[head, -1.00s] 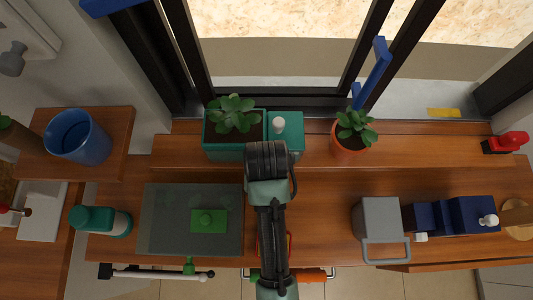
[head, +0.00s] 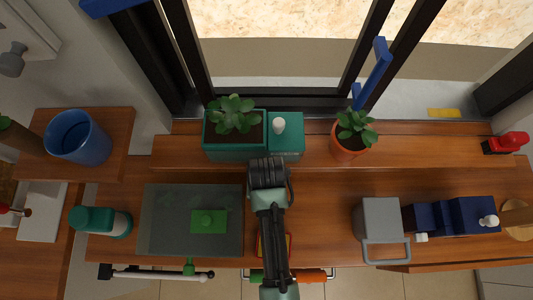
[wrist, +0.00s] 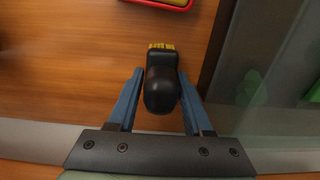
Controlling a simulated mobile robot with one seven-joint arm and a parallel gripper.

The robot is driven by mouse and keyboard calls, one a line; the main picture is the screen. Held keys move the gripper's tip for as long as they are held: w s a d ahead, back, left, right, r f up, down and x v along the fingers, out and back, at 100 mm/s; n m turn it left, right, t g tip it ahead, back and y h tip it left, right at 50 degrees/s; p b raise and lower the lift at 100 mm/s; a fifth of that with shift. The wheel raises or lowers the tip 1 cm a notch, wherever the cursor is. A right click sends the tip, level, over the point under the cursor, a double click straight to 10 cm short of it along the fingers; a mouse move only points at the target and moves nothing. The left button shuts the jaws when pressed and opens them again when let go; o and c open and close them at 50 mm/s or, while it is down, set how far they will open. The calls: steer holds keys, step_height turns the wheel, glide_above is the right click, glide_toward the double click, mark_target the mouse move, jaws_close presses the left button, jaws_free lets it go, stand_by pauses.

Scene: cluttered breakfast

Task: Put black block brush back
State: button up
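The black block brush (wrist: 162,88) is in the wrist view, a rounded black body with a yellow bristle end toward the top of the picture. My gripper (wrist: 161,72) has its two blue fingers on either side of the brush. Thin gaps show between the fingers and the black body, so the gripper looks open around it. Contact at the fingertips is hard to judge. In the head view my arm covers the gripper and hides the brush.
A red-rimmed tray (wrist: 163,3) lies close by. A dark grey mat (head: 165,218) with a green block (head: 209,221) is left of my arm. A teal planter (head: 234,152), a teal box (head: 285,150) and an orange plant pot (head: 348,150) stand behind.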

steer(key=shift+o, duration=1.3)
steer(key=shift+r, duration=0.15)
step_height(320, 180, up, 12)
steer(key=shift+r+p, duration=0.1)
steer(key=shift+p, duration=0.65)
